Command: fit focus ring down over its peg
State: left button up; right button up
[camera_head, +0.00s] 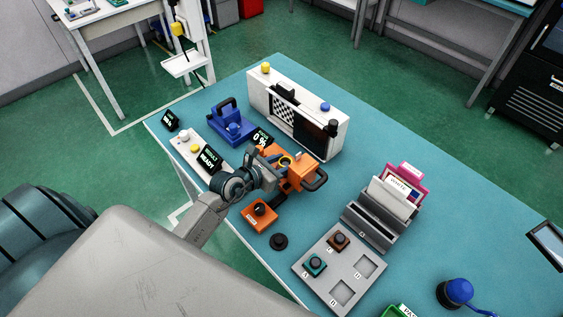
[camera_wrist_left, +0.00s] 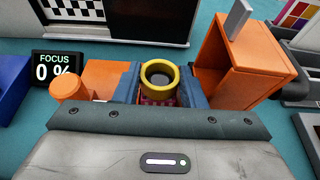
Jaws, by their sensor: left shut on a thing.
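My left gripper (camera_head: 280,165) reaches from the left over the orange fixture (camera_head: 307,178) on the table. In the left wrist view, its two blue-grey fingers (camera_wrist_left: 160,90) are closed on either side of a yellow focus ring (camera_wrist_left: 145,81). The ring also shows small in the head view (camera_head: 284,162). Its middle is dark, and a pinkish part shows just below it between the fingers. I cannot tell the peg apart, or whether the ring is around it or above it. A focus display (camera_wrist_left: 54,70) reads 0 %. My right gripper is not in view.
A white unit with a checkered panel (camera_head: 284,111) stands behind, with a blue device (camera_head: 232,125) to its left.

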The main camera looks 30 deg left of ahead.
pick_arm(q)
jog(key=o, duration=0.8)
jog(key=shift+c, duration=0.2)
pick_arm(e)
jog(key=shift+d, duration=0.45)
pick_arm(q)
jog(key=shift+r, duration=0.15)
jog(key=p+v, duration=0.1)
jog(key=v, duration=1.1)
jog(key=shift+r, duration=0.45)
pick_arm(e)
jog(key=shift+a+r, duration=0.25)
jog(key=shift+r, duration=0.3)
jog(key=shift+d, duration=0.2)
